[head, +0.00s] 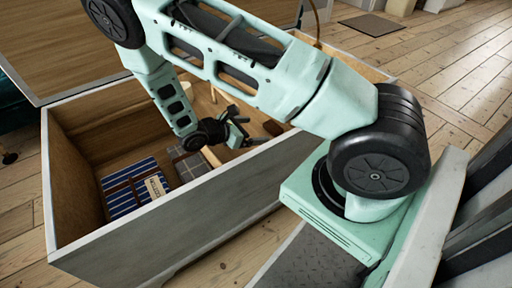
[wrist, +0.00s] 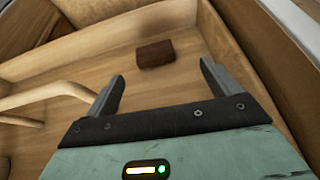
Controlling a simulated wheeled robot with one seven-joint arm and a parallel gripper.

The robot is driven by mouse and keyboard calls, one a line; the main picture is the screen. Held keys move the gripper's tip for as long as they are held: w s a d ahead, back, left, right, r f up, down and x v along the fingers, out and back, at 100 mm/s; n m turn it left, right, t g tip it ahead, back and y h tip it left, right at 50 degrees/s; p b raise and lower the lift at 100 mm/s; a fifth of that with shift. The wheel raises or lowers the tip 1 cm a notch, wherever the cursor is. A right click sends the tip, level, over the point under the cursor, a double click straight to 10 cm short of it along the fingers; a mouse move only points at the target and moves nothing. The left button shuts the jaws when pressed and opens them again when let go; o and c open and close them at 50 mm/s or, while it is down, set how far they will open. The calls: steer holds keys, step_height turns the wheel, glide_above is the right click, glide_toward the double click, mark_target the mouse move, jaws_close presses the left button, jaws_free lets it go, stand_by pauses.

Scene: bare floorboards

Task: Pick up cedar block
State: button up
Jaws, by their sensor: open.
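A small dark reddish-brown block (wrist: 155,53), which looks like the cedar block, lies on the wooden floor of a large open chest, near an inner wall. In the head view a small brown shape (head: 273,128) to the right of my gripper seems to be the same block. My gripper (wrist: 160,74) is open and empty, its two fingers pointing toward the block, which appears just beyond the fingertips and between them. In the head view my gripper (head: 238,128) is down inside the chest; its fingers are small and partly dark there.
The chest (head: 180,225) has pale grey outer walls and a raised lid (head: 150,40). A blue striped folded cloth (head: 130,188) with a label lies at its left end, beside a grey checked item (head: 188,165). Pale curved wooden bars (wrist: 50,92) stand left of my gripper.

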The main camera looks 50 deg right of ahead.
mark_target(269, 128)
steer(key=shift+w+d+f+n+h+b, duration=0.15)
steer(key=shift+f+h, duration=0.05)
steer(key=shift+f, duration=0.3)
steer(key=shift+w+d+f+n+h+b, duration=0.1)
steer(key=shift+w+f+n+h+b, duration=0.1)
steer(key=shift+f, duration=0.25)
steer(key=shift+r+b+x, duration=0.1)
steer(key=shift+b+x, duration=0.85)
steer(key=shift+x, duration=0.85)
steer(key=shift+r+b+x, duration=0.15)
steer(key=shift+b+x, duration=0.8)
steer(key=shift+x, duration=0.8)
steer(key=shift+d, duration=0.1)
steer(key=c, duration=1.1)
